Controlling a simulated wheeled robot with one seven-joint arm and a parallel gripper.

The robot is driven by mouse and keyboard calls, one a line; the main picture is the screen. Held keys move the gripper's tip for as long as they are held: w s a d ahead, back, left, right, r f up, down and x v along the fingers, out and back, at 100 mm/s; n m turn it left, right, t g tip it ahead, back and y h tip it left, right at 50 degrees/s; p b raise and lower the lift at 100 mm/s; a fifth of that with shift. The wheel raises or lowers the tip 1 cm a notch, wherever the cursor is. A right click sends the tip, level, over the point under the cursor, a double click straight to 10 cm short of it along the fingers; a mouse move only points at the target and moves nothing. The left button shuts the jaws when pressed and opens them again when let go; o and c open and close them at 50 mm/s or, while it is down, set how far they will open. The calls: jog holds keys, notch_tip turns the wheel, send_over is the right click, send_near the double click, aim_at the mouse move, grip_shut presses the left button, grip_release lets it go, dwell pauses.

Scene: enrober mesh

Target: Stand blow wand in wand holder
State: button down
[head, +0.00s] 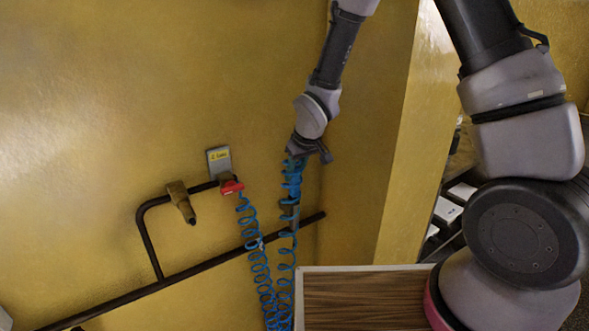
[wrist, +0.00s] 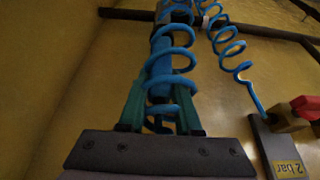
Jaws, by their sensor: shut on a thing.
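My gripper (head: 300,156) is shut on the blue blow wand (head: 293,180), in front of the yellow wall. In the wrist view the wand (wrist: 160,72) sits between the two green fingers (wrist: 160,108), with coils of its blue hose across it. The wand's far end is hard to tell from the hose. A tapered brown fitting (head: 180,200) on the black pipe, left of the gripper and lower, looks like the wand holder. It is tilted, its narrow dark end down. It stands clear of the wand; I cannot make it out in the wrist view.
The coiled blue hose (head: 258,262) hangs from a red valve (head: 231,187) by a grey "2 bar" plate (head: 218,160), between holder and gripper. A black pipe rail (head: 200,268) runs along the wall. A wood-topped surface (head: 360,300) stands below right. The wall above the holder is clear.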

jog(key=c, duration=0.5)
grip_release()
jog(key=v, duration=1)
jog(key=shift+s+d+r, duration=0.1)
jog(key=shift+r, duration=0.2)
